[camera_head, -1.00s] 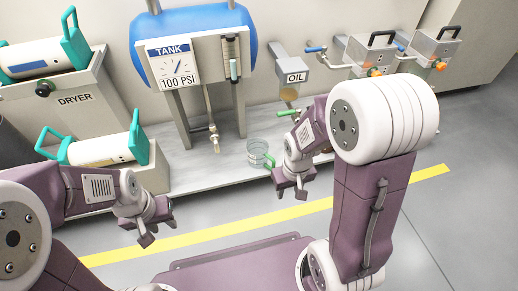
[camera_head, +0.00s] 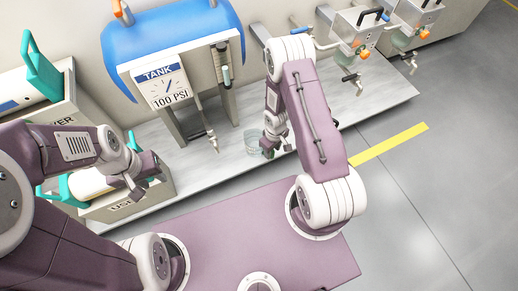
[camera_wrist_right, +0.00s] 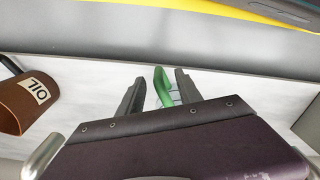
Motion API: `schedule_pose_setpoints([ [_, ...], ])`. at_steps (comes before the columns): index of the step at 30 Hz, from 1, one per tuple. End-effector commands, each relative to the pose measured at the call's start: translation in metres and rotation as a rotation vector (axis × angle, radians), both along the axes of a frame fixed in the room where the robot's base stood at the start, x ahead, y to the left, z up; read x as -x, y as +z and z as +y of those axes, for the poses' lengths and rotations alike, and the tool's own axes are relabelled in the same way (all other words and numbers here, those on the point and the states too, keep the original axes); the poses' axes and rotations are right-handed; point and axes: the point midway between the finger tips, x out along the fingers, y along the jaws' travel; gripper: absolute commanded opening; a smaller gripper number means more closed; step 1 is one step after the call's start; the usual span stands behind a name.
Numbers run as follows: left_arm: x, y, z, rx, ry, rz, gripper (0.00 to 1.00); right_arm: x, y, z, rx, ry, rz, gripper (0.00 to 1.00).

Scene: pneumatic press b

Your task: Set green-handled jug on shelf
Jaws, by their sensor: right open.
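The green-handled jug (camera_head: 252,141) is a clear vessel standing on the pale low shelf (camera_head: 375,107) below the tank. My right gripper (camera_head: 273,149) is at the jug's right side in the head view, partly covering it. In the right wrist view the green handle (camera_wrist_right: 163,90) lies between the two dark fingers of my right gripper (camera_wrist_right: 160,80), which are open with gaps on both sides. The jug's body is mostly hidden there behind the gripper. My left gripper (camera_head: 142,182) hangs in front of the dryer area, away from the jug; its finger gap is unclear.
The blue tank (camera_head: 175,45) with its 100 PSI gauge panel stands behind the shelf, with a tap (camera_head: 212,142) below it. A brown OIL container (camera_wrist_right: 28,102) is at the left of the wrist view. Grey valve boxes (camera_head: 355,35) are at the upper right.

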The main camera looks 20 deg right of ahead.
Motion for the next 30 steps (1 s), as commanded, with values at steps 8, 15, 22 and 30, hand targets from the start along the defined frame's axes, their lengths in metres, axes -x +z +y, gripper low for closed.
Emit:
schedule_pose_setpoints([
  [8,0.000,-0.022,0.000,0.000,0.000,-0.001,0.36,0.000,-0.022,-0.001,0.000,-0.001,0.001,0.42],
  [15,0.000,-0.058,0.000,0.000,0.000,0.000,0.36,0.000,-0.059,-0.001,0.000,-0.002,0.000,0.42],
  [22,0.000,-0.053,0.000,0.000,0.000,-0.001,0.36,0.000,-0.054,-0.001,0.000,-0.002,0.001,0.33],
  [30,0.000,-0.053,0.000,0.000,0.000,-0.001,0.36,0.000,-0.054,-0.001,0.000,-0.002,0.001,0.00],
])
